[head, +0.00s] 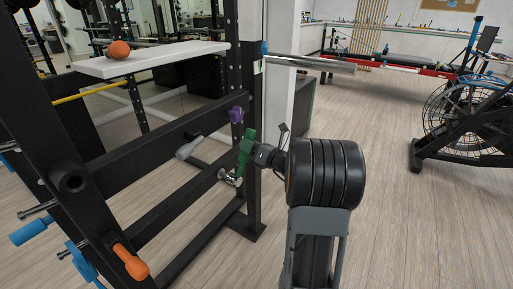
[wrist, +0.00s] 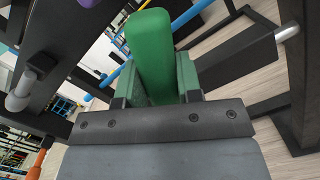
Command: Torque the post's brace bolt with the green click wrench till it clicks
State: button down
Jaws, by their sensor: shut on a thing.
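The green click wrench (head: 245,148) stands roughly upright in the head view, with its bright metal head (head: 231,178) at the lower end, against the black rack post (head: 249,100). My gripper (head: 250,154) is shut on its green handle. The handle fills the middle of the wrist view (wrist: 151,55), between the jaws (wrist: 156,92). The brace bolt is not clearly visible; the wrench head and the rack hide that spot, so I cannot tell whether the head sits on the bolt.
A purple knob (head: 236,115) sits just above the wrench, and a grey-tipped handle (head: 188,147) is to its left. Black rack beams (head: 165,132) cross at left, with an orange handle (head: 131,262) low down. A metal bar (head: 310,64) sticks out right.

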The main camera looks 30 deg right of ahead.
jog(key=shift+w+a, duration=0.15)
jog(key=shift+w, duration=0.2)
dwell(0.3)
jog(key=shift+x, duration=1.15)
jog(key=shift+w+a, duration=0.1)
jog(key=shift+a, duration=0.05)
jog(key=c, duration=1.3)
grip_release()
grip_shut()
jog(key=shift+p, duration=0.5)
